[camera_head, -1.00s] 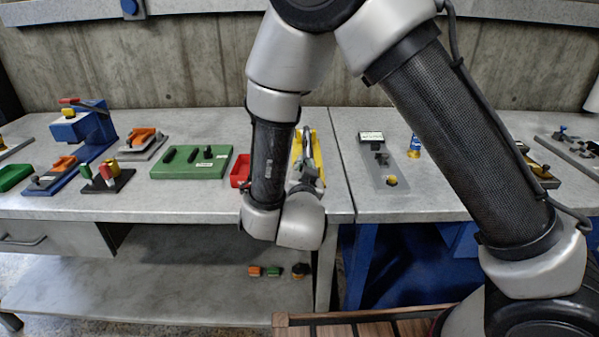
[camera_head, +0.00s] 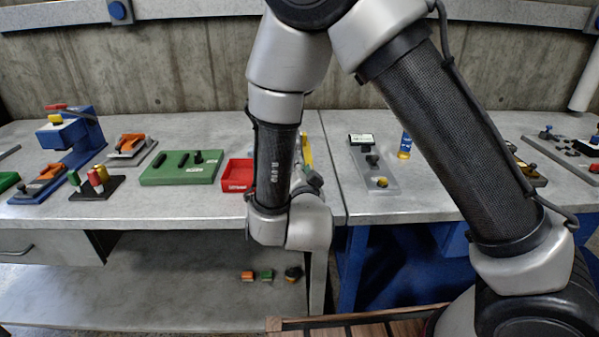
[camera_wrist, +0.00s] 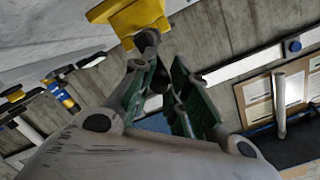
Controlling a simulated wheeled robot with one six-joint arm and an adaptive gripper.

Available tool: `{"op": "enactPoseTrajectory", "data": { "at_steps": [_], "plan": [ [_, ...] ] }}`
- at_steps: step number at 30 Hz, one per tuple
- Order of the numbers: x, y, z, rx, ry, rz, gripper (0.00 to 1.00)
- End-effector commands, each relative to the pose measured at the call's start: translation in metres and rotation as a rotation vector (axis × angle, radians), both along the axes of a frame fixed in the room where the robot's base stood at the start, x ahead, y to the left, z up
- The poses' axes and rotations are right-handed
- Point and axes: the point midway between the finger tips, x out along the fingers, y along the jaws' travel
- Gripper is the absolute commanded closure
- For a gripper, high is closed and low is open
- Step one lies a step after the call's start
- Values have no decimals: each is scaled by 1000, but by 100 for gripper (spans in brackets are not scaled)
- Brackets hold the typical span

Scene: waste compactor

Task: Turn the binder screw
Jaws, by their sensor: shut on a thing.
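A yellow fixture (camera_head: 307,150) stands on the bench, mostly hidden behind my forearm in the head view. Its yellow block (camera_wrist: 140,18) fills the top of the wrist view, with a round grey metal end just below it. My gripper (camera_wrist: 161,78) has green-padded fingers, closed around a small dark part under the block, which I take to be the binder screw (camera_wrist: 158,82). The fingers hide most of that part, so its turn angle cannot be read. In the head view the gripper is largely hidden behind my wrist.
A red tray (camera_head: 237,175) and a green board (camera_head: 180,168) with dark pegs stand left of my arm. A grey plate (camera_head: 370,172) with a yellow knob and a small blue-and-yellow bottle (camera_head: 405,146) stand right. A blue press (camera_head: 75,135) is far left.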

Motion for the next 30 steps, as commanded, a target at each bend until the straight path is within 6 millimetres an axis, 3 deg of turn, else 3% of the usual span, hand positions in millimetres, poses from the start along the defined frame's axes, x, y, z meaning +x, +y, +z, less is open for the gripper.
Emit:
{"op": "enactPoseTrajectory", "data": {
  "at_steps": [5, 6, 10, 22, 30],
  "plan": [
    [-1, -2, -1, -3, 3, -3, 100],
    [-1, -2, -1, -3, 3, -3, 80],
    [0, -1, -1, -3, 3, -2, 59],
    [-8, 0, 0, -3, 2, 1, 59],
    [-63, 2, 8, -3, 2, 5, 59]
  ]
}}
